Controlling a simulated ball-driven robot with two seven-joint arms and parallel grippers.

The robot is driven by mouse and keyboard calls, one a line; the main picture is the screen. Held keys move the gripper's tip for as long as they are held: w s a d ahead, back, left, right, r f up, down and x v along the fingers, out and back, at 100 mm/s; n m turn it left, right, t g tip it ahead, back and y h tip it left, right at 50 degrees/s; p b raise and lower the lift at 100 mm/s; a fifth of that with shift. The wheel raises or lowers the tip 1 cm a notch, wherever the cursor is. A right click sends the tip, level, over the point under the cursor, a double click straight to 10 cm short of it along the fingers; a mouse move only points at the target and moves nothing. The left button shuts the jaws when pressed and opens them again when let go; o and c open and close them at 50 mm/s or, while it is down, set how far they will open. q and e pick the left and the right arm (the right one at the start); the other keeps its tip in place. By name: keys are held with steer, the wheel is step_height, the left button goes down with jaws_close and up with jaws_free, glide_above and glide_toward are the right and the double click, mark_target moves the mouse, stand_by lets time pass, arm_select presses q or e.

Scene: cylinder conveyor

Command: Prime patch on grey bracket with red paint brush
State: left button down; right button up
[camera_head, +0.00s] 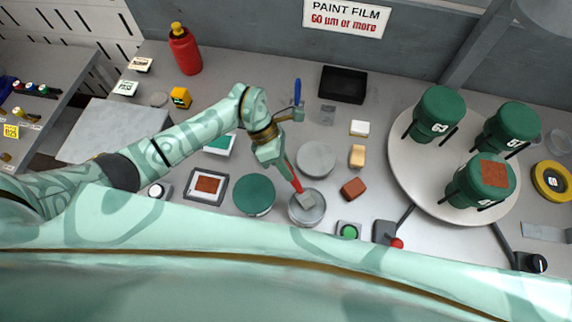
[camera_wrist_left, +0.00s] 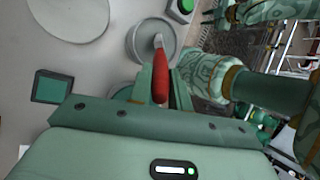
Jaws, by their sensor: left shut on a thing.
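My left gripper (camera_head: 282,162) is shut on the red paint brush (camera_head: 294,182), which points down toward the front. The brush's pale bristle end is over or in a round open tin (camera_head: 293,212); I cannot tell if it touches the contents. The red handle (camera_wrist_left: 161,78) and the tin (camera_wrist_left: 133,38) also show in the left wrist view. I cannot pick out a grey bracket for certain. A small grey piece (camera_head: 327,115) lies near the back, and a flat grey plate (camera_head: 545,232) lies at the far right. My right gripper is not in view.
A round turntable (camera_head: 411,172) bears green numbered cylinders; the front one (camera_head: 480,183) has a rust-brown patch on top. A green lid (camera_head: 253,194), a grey disc (camera_head: 316,158), a brown block (camera_head: 353,188) and a green button (camera_head: 348,231) surround the tin.

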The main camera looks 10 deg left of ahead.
arm_select(q)
steer(key=shift+s, duration=0.1)
stand_by(0.4)
step_height(320, 180, up, 7)
steer(key=p, duration=0.5)
stand_by(0.8)
